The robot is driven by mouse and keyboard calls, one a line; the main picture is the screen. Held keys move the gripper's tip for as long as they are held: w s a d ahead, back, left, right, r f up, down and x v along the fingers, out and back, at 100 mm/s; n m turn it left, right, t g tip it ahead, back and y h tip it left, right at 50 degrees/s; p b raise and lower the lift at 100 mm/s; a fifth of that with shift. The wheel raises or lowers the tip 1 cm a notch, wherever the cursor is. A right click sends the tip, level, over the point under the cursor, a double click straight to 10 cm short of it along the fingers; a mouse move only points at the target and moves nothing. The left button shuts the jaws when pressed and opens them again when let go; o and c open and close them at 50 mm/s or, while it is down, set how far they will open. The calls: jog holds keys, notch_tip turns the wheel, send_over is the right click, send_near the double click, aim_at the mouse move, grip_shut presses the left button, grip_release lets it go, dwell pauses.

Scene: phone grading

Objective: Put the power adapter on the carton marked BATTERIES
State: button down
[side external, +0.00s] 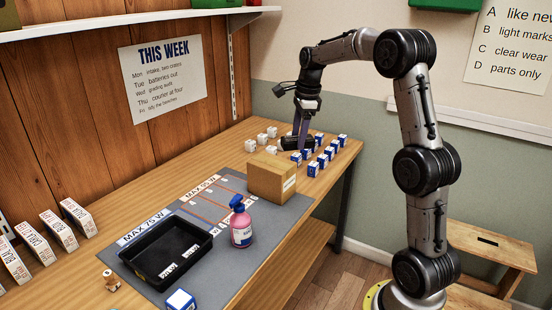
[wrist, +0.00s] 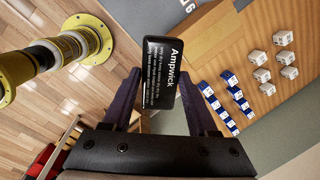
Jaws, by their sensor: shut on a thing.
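My gripper (side external: 299,145) is shut on a black block (side external: 297,143) with rounded edges and white print reading "Ampwick". In the wrist view the block (wrist: 160,72) sits between the two fingertips (wrist: 158,88). I cannot tell from its small print whether it is the power adapter. In the side view it is above the far end of the table, near the small boxes; the gap below it is hard to judge. A closed brown carton (side external: 268,180) stands on the grey mat, nearer the camera than my gripper. It has a white label, too small to read. The wrist view shows a brown carton (wrist: 208,28).
Several blue-and-white boxes (side external: 313,169) and white boxes (side external: 262,138) stand around my gripper. A pink spray bottle (side external: 241,228) and a black tray (side external: 150,270) are on the mat (side external: 290,210). White cartons (side external: 80,217) line the left. Bare table shows behind the carton.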

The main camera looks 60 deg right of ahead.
jog(key=w+d+f, duration=0.2)
jog(key=w, duration=0.1)
jog(key=w+d+f, duration=0.2)
jog(key=w+f, duration=0.1)
jog(key=w+d+f, duration=0.2)
jog(key=w+f, duration=0.1)
jog(key=shift+w, duration=0.25)
jog(key=shift+w+d+f, duration=0.25)
jog(key=shift+w+f, duration=0.2)
jog(key=shift+f, duration=1.6)
jog(key=shift+f, duration=0.15)
jog(key=shift+c, duration=0.9)
grip_release()
jog(key=shift+s, duration=0.1)
